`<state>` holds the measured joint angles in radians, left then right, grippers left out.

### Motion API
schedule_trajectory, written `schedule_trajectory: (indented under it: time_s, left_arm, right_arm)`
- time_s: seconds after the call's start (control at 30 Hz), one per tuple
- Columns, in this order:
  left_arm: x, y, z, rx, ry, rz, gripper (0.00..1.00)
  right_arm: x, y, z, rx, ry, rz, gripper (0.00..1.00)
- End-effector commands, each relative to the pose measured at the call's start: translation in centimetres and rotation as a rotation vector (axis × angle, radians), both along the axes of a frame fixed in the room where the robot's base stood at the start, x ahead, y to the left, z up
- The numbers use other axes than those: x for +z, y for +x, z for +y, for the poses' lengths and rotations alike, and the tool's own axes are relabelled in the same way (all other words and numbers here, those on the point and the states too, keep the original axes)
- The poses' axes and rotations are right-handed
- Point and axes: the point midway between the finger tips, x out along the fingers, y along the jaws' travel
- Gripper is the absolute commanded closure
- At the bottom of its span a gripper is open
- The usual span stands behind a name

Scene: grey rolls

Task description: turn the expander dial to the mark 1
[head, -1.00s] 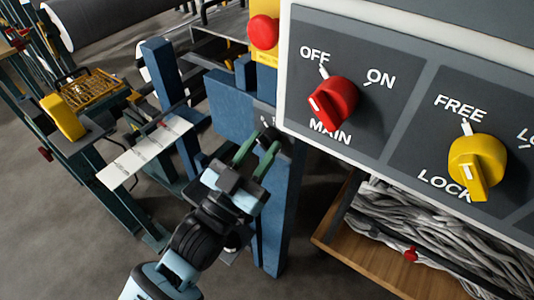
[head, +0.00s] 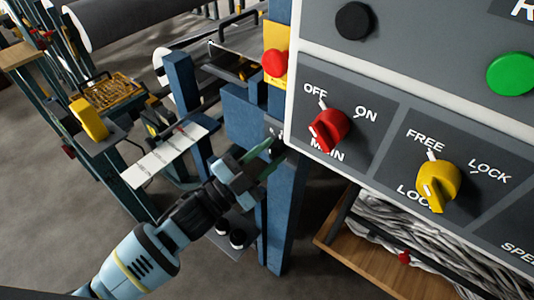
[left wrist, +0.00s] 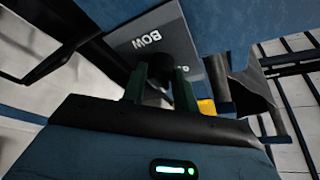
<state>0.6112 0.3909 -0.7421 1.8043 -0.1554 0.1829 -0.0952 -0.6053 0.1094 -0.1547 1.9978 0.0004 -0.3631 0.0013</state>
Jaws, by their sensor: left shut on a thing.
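A small grey plate (left wrist: 152,42) lettered "BOW" shows in the left wrist view, with a dark dial (left wrist: 157,68) on it. My left gripper (left wrist: 160,82) has its two green fingers on either side of this dial and is shut on it. The dial's pointer and most of its marks are hidden, so its setting cannot be read. In the head view my left gripper (head: 270,152) reaches the blue post just left of the big control panel, and the dial is hidden there. My right gripper is not in view.
The control panel (head: 372,130) stands close to the right of my left gripper, with a red MAIN knob (head: 328,130) and a yellow FREE/LOCK knob (head: 438,185). A red button (head: 274,63) sits above. A blue post (head: 278,225) runs below the gripper.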

Motion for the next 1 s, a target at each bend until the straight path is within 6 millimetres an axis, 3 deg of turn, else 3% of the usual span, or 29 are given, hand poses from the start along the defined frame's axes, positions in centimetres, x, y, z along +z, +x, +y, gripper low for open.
schedule_trajectory:
  time_s: [0.7, 0.73, 0.9, 1.0]
  left_arm:
    - [-0.13, 0.42, 0.28, 0.01, 0.073, -0.044, 0.94]
    - [-0.13, 0.42, 0.28, 0.011, 0.073, -0.043, 0.68]
    - [-0.06, 0.31, 0.21, 0.007, 0.07, -0.045, 0.49]
    - [-0.03, 0.24, 0.17, 0.006, 0.069, -0.046, 0.49]
  right_arm:
    - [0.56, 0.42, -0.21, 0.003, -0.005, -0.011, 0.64]
    - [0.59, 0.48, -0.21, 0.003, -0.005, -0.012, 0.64]
    - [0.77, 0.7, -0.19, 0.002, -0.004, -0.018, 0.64]
    - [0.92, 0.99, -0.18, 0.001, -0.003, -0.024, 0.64]
